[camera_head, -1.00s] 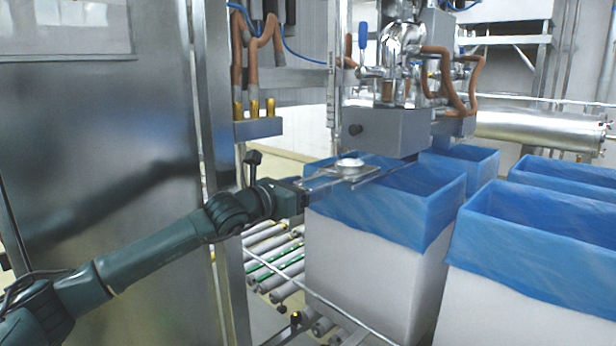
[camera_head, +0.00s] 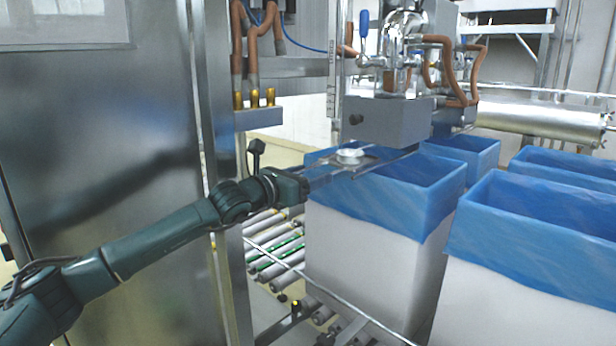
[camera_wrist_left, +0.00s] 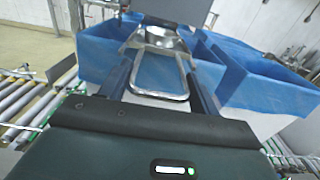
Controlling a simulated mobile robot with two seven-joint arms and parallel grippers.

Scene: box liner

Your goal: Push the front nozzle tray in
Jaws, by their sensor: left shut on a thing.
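The front nozzle tray (camera_head: 350,157) is a small metal tray with a round dish, held on rails over the near blue-lined box, below the grey nozzle block (camera_head: 388,122). In the left wrist view the tray (camera_wrist_left: 160,94) shows a metal loop handle pointing toward me, with the dish behind it. My left gripper (camera_head: 303,186) is at the tray's near end at the box's left rim. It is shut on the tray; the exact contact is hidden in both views. In the left wrist view its dark body fills the bottom. My right gripper is not in view.
The near box (camera_head: 365,255) is white with a blue liner. More lined boxes (camera_head: 535,220) stand to the right. A roller conveyor (camera_head: 275,250) runs below. A steel cabinet (camera_head: 100,130) stands left, and its post (camera_head: 222,130) is close behind my left arm.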

